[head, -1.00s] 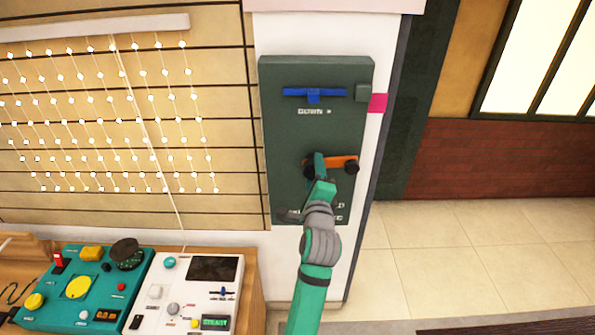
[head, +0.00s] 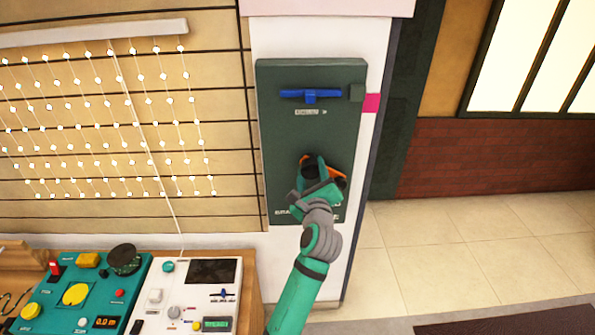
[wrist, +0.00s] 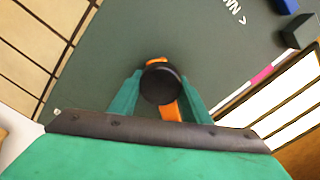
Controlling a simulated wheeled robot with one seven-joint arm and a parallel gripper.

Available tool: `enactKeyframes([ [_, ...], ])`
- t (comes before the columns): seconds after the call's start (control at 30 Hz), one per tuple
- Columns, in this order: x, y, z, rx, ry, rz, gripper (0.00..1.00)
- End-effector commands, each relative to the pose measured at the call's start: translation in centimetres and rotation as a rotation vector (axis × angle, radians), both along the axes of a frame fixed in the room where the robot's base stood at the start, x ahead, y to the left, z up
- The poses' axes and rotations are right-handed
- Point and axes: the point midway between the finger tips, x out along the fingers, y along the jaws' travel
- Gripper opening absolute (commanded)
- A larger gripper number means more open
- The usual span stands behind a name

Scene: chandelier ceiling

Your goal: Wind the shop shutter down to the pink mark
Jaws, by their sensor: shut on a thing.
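A dark green panel (head: 282,135) is mounted on a white post. A crank with an orange arm (head: 335,171) sits on its lower half. My gripper (head: 314,174) is at the crank. In the wrist view my fingers stand on both sides of the round black knob (wrist: 161,84), shut on it, with the orange arm (wrist: 170,112) behind. In the head view my gripper partly hides the crank. The pink mark (head: 371,103) is beside the panel's right edge, slightly below that block.
A tan slatted surface (head: 60,205) with strings of lights is left of the post. Below it, a teal console (head: 45,310) and a white console (head: 160,318) with knobs stand on a wooden top.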

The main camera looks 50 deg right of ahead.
Motion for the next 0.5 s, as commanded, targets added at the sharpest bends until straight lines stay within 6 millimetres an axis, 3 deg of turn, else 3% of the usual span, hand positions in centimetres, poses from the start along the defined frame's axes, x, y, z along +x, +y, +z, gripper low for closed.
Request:
enactKeyframes([
  [0.5, -0.80, -0.75, -0.08, 0.038, -0.045, -0.013, 0.03],
])
